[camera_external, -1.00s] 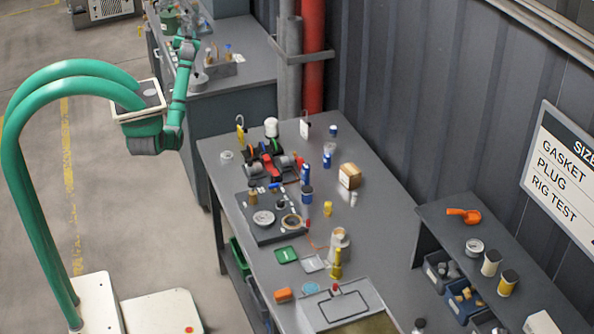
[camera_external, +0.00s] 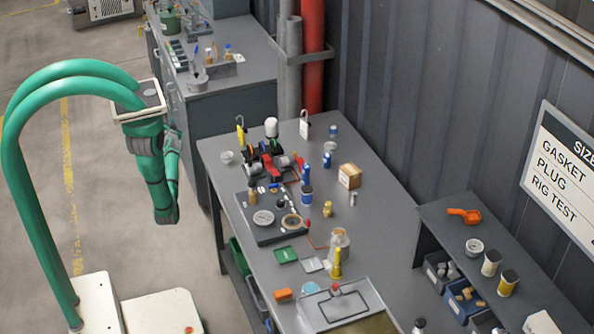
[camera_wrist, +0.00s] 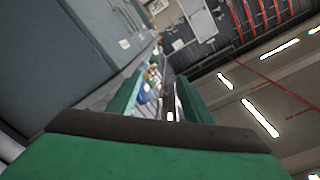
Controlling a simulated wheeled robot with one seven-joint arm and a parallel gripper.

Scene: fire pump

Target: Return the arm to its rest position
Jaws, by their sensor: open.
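My arm (camera_external: 148,160) hangs folded below the head of my column in the external view, with its elbow (camera_external: 165,214) low and the forearm turned back up beside the upper arm. My gripper (camera_wrist: 158,92) shows in the wrist view as two green fingers set apart, with nothing held between them. In the external view the gripper end is small and partly hidden by the arm, near the head. It is clear of both benches.
The grey workbench (camera_external: 222,172) with a pump, small parts and jars stands to the right of my arm. A second bench (camera_external: 255,65) stands behind it. A shelf (camera_external: 440,215) with bins is at the far right. The floor (camera_external: 95,200) around the arm looks free.

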